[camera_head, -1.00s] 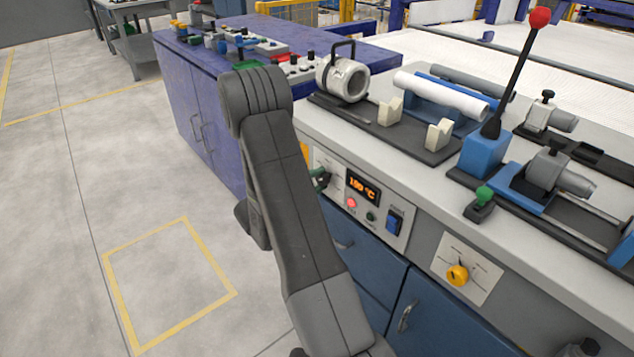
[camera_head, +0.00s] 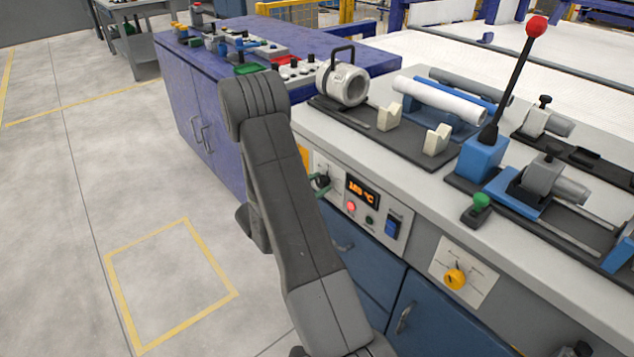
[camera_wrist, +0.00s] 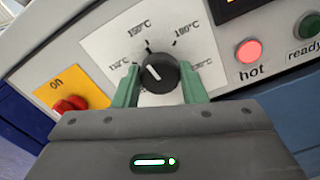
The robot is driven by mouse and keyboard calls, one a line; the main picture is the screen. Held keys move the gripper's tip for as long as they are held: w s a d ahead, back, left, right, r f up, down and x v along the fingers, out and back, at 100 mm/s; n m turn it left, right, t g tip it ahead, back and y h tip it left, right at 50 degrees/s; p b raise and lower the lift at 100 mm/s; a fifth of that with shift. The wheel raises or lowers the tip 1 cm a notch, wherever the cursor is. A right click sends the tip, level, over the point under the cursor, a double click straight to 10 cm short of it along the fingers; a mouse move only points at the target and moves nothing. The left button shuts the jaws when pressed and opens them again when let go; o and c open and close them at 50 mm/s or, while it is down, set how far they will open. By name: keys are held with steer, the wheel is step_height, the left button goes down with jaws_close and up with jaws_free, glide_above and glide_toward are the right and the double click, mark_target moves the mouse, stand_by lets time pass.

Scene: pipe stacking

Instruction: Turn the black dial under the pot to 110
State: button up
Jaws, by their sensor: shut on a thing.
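The black dial (camera_wrist: 158,74) sits on a white scale plate (camera_wrist: 105,42) in the wrist view. My gripper (camera_wrist: 159,68) has its green fingers closed on both sides of the dial. The dial's white mark points up and left, between the lowest left label, partly hidden by a finger, and the 150°C label. The 180°C label is at the upper right. In the head view the gripper (camera_head: 319,186) is at the panel and my arm hides part of it. A white, pot-like cylinder (camera_head: 342,84) with a black handle stands on the bench above.
An orange display (camera_head: 362,192) reads what looks like 180 °C, blurred. A lit red "hot" lamp (camera_wrist: 247,51), a dark green "ready" lamp (camera_wrist: 307,26) and a blue switch (camera_head: 392,225) are to the right. A red knob (camera_wrist: 68,104) on a yellow plate is at the left.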

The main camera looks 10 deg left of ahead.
steer(key=n+p, duration=0.2)
steer(key=n, duration=0.3)
steer(key=shift+n+p, duration=0.35)
steer(key=shift+n, duration=0.05)
steer(key=shift+n+p, duration=1.1)
steer(key=shift+n, duration=1.1)
steer(key=shift+f, duration=0.1)
steer(key=o, duration=1)
steer(key=v, duration=1.4)
steer(key=shift+w+d, duration=0.1)
